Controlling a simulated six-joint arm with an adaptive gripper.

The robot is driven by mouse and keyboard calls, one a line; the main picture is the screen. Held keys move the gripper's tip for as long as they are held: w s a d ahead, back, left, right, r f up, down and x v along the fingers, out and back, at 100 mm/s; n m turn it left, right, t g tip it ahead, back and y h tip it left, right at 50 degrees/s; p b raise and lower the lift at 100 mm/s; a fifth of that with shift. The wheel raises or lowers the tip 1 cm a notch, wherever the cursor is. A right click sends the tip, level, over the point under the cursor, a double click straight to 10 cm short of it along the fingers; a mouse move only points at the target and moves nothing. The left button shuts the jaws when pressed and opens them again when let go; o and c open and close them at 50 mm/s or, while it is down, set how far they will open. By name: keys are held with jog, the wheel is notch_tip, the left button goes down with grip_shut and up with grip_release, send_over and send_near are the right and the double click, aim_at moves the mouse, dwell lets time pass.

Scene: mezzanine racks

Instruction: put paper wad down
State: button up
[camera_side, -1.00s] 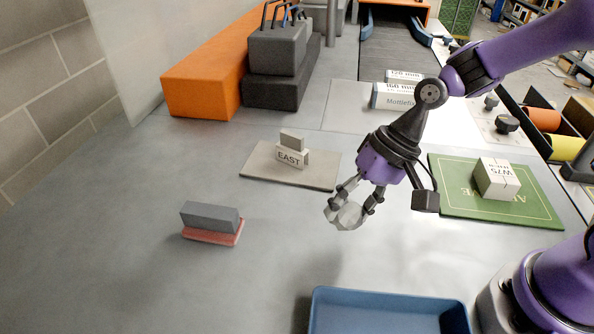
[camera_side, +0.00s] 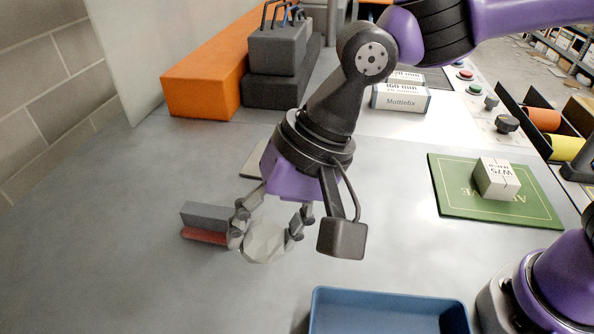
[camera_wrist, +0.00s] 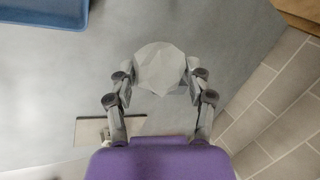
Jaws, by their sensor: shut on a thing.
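The paper wad (camera_side: 264,243) is a pale grey, faceted crumpled ball. My gripper (camera_side: 266,238) is shut on it, with one finger on each side. In the wrist view the wad (camera_wrist: 161,68) sits between the fingertips (camera_wrist: 160,76), above the grey table. From these views I cannot tell how high the wad is above the table. In the side view my arm hides most of the grey mat and the EAST block on it.
A grey block on a red base (camera_side: 207,219) is close left of my gripper in the side view. A blue tray (camera_side: 388,296) stands at the front. A green mat (camera_side: 447,196) bears a white box (camera_side: 496,179). The front left table is clear.

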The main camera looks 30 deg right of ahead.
jog(key=w+a+f, duration=0.2)
jog(key=a, duration=0.5)
jog(key=w+a+f, duration=0.2)
jog(key=a, duration=0.5)
notch_tip(320, 180, down, 8)
jog(key=shift+s+a+r, duration=0.15)
jog(key=shift+r, duration=0.1)
jog(key=shift+f, duration=0.45)
jog(key=o, duration=0.8)
jog(key=shift+f, duration=0.15)
jog(key=shift+o, duration=0.2)
